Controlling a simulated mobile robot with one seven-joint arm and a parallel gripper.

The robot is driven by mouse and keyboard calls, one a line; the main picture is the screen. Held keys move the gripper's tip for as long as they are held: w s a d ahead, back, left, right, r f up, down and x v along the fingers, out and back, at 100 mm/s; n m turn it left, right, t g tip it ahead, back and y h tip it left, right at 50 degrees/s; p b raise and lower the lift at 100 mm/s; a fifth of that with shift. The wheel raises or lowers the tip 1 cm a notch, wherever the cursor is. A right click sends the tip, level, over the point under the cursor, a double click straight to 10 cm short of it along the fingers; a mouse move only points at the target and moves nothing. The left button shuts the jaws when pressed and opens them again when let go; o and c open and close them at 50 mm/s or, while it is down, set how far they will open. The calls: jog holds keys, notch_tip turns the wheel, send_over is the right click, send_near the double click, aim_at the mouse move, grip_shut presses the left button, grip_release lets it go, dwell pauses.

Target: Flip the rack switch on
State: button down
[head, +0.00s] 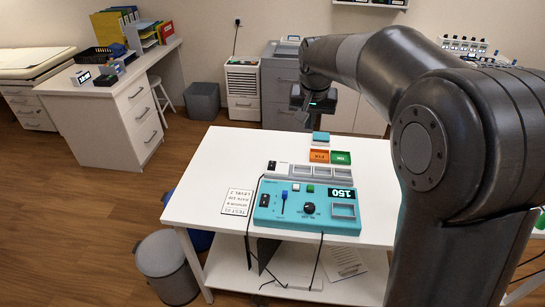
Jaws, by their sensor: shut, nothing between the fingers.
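A pale grey rack (310,172) with a row of compartments lies on the white table, just behind the teal control box. A small black switch (271,166) sits at the rack's left end; its on or off position is too small to tell. My gripper (311,112) is shut and empty. It hangs in the air at the upper middle of the view, beyond the rack as seen here and apart from it. The fingertips are small and dark in this view.
The teal control box (290,208) has its own black switch, a blue slider, a knob and a display reading 150. A printed card (237,202) lies to its left. The table's left is clear.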

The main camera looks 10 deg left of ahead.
send_over(272, 166)
jog(key=s, duration=0.2)
notch_tip(272, 166, down, 11)
jog(key=shift+a+f+g, duration=0.15)
jog(key=shift+f+g, duration=0.05)
jog(key=shift+g, duration=0.2)
jog(key=x, duration=0.8)
jog(key=s+x, duration=0.1)
jog(key=x, duration=0.4)
jog(key=shift+d+f, duration=0.2)
jog(key=shift+d, duration=0.05)
jog(key=shift+f, duration=0.35)
jog(key=shift+s, duration=0.1)
jog(key=shift+s+f, duration=0.25)
jog(key=shift+f, duration=0.25)
